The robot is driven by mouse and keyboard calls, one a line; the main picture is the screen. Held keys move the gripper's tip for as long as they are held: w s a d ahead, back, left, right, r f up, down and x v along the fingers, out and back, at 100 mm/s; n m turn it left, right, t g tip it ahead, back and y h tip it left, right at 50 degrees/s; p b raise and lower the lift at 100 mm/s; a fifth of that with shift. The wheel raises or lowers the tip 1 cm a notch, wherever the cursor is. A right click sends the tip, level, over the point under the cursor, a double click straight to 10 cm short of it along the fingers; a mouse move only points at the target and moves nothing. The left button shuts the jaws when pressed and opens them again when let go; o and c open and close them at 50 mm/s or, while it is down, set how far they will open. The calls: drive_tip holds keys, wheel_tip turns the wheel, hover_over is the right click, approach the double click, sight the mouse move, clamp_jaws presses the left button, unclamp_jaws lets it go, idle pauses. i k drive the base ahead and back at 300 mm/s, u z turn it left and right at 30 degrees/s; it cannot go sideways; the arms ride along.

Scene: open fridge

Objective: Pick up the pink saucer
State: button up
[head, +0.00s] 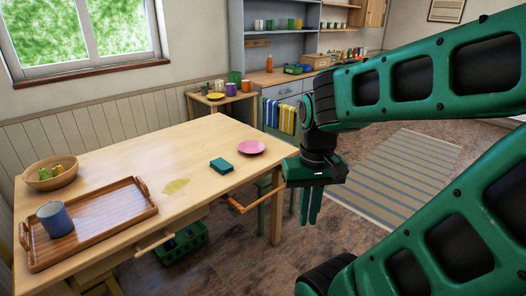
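The pink saucer (251,147) lies flat on the wooden table (130,160), near its right corner. My gripper (311,218) is to the right of the table's edge, pointing down, and apart from the saucer. Its green fingers hang over the floor side and look empty. The gap between the fingertips is small and hard to judge from here.
A teal box (221,166) lies left of the saucer, with a yellow leaf-shaped item (176,187) beyond it. A tray (95,222) with a blue mug (55,219) and a fruit bowl (51,174) stand at left. A side table (222,101) with cups stands behind.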

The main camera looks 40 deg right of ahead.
sight(251, 147)
drive_tip(key=z, duration=0.05)
drive_tip(key=i, duration=1)
drive_tip(key=u, duration=0.05)
